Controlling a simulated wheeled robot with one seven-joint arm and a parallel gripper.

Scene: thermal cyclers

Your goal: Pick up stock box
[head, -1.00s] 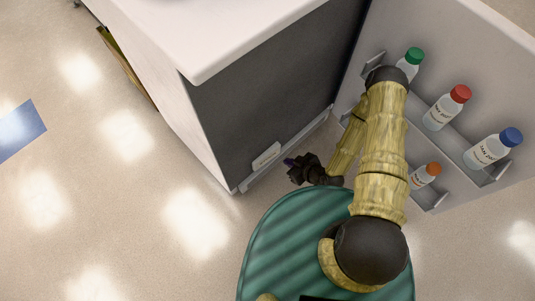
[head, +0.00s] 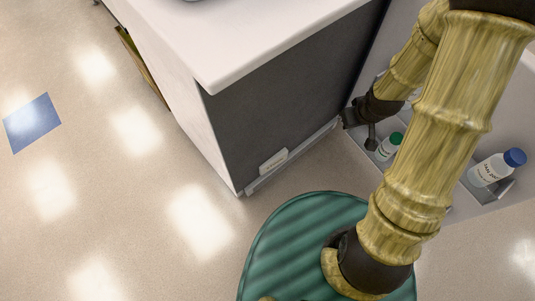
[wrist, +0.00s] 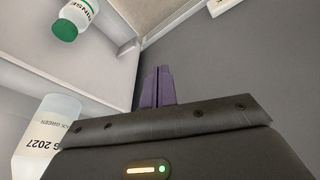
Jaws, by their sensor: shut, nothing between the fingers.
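A small pale box with a label (head: 273,162), which may be the stock box, sits low at the foot of the dark front of the white cabinet. A pale labelled edge (wrist: 225,4) at the top of the wrist view may be the same thing. My gripper (head: 347,118) is in the corner between the dark front and the open door, to the right of the pale box and apart from it. In the wrist view its purple fingers (wrist: 156,88) are together with nothing between them, facing the grey surface.
The open door at right carries shelves with a green-capped bottle (head: 389,146), close to my gripper, and a blue-capped bottle (head: 496,168). A second bottle (wrist: 45,138) is close at lower left in the wrist view. The cabinet's white top (head: 240,35) overhangs. Floor at left is clear.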

